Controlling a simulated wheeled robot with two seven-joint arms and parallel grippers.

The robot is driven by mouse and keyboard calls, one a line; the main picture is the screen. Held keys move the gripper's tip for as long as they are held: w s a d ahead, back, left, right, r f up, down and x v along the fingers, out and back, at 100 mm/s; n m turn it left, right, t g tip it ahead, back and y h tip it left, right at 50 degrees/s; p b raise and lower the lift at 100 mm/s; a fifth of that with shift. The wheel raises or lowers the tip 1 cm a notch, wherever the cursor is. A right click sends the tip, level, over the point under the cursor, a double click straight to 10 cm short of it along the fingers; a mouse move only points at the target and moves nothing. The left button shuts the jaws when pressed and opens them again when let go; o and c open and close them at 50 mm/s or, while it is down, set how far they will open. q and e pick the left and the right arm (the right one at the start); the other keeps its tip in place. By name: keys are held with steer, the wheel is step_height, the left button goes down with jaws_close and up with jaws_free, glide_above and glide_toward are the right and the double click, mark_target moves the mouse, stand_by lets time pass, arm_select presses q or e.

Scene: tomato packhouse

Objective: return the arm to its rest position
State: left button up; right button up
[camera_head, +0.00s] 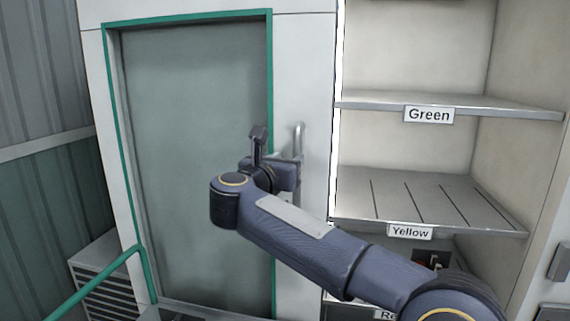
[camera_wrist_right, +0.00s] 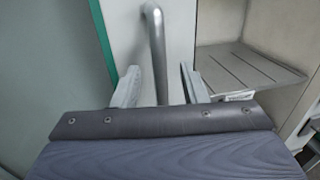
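My right arm reaches up from the lower right in the head view, across the front of the shelves. My right gripper (camera_head: 288,160) is at the vertical metal handle (camera_head: 299,138) on a white door panel. In the right wrist view the two fingers of my right gripper (camera_wrist_right: 160,88) are apart. The grey handle (camera_wrist_right: 156,45) runs down between them, with a visible gap on each side. I cannot tell how deep it sits between the fingers. My left gripper is not in view.
The door has a green-edged grey pane (camera_head: 190,150). To its right are open shelves: one labelled Green (camera_head: 450,104), and a slatted one labelled Yellow (camera_head: 430,200). Below, dark contents are partly hidden by my arm. A green rail (camera_head: 95,284) stands at lower left.

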steer(key=s+d+r+n+t+y, duration=0.2)
steer(key=d+r+n+t+y, duration=0.3)
steer(key=n, duration=0.4)
steer(key=s+d+n+g+y, duration=0.1)
steer(key=s+d+n+y, duration=0.45)
steer(key=n, duration=0.55)
steer(key=s+d+f+n+g, duration=0.3)
steer(key=s+f+n+g, duration=0.2)
steer(key=s+f, duration=0.6)
steer(key=s+d+f+n+g, duration=0.2)
steer(key=s+f+n+g, duration=0.3)
steer(key=s+f, duration=0.5)
steer(key=s+d+f+n+g, duration=0.3)
steer(key=s+f+n, duration=0.6)
steer(key=f, duration=0.6)
steer(key=s+g, duration=0.2)
steer(key=shift+s+d+y, duration=0.3)
steer(key=shift+y, duration=0.05)
